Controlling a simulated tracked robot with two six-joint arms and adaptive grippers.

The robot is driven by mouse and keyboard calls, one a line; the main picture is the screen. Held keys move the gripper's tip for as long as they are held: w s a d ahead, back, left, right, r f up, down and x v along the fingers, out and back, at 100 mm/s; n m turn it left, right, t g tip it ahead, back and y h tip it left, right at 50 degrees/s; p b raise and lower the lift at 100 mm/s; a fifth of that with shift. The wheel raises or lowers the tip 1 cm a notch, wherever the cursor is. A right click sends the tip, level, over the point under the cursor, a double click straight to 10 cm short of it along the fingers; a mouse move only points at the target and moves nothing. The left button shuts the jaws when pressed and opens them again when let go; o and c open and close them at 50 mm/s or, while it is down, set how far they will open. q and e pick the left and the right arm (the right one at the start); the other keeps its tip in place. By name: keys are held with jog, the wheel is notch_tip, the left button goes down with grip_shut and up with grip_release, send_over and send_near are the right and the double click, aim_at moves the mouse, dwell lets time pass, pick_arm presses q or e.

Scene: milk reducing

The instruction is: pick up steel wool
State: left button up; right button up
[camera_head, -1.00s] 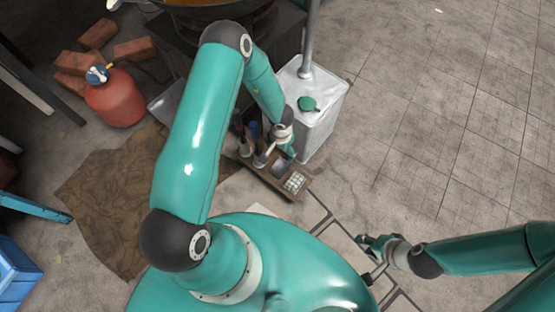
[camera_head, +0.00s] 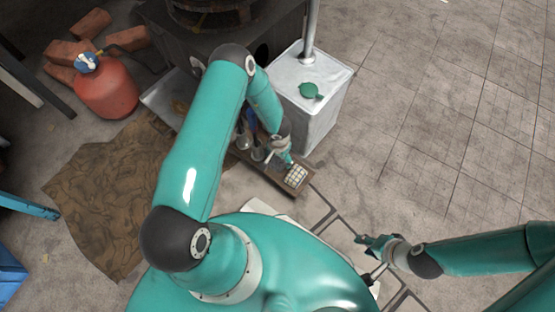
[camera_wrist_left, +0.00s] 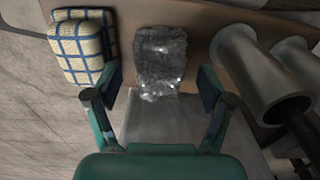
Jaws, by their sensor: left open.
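The steel wool (camera_wrist_left: 160,62) is a shiny grey, crumpled block on a brown wooden tray (camera_wrist_left: 205,22) in the left wrist view. My left gripper (camera_wrist_left: 157,92) is open, with one finger on each side of the near end of the wool. The fingers are not closed on it. In the head view my left gripper (camera_head: 284,160) is low over the tray (camera_head: 262,178) and hides the wool. My right gripper (camera_head: 369,258) is off to the right over the floor; its finger opening is too small to judge.
A checkered sponge pair (camera_wrist_left: 80,46) lies left of the wool. A white metal can (camera_head: 315,115) with a green cap stands behind the tray. A red gas bottle (camera_head: 107,95) and brown cloth (camera_head: 100,190) are left.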

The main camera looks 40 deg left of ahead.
pick_arm(q)
jog(key=shift+f, duration=0.9)
pick_arm(e)
jog(key=shift+f, duration=0.45)
pick_arm(q)
jog(key=shift+r, duration=0.1)
jog(key=c, duration=1.3)
jog(key=shift+r, duration=0.1)
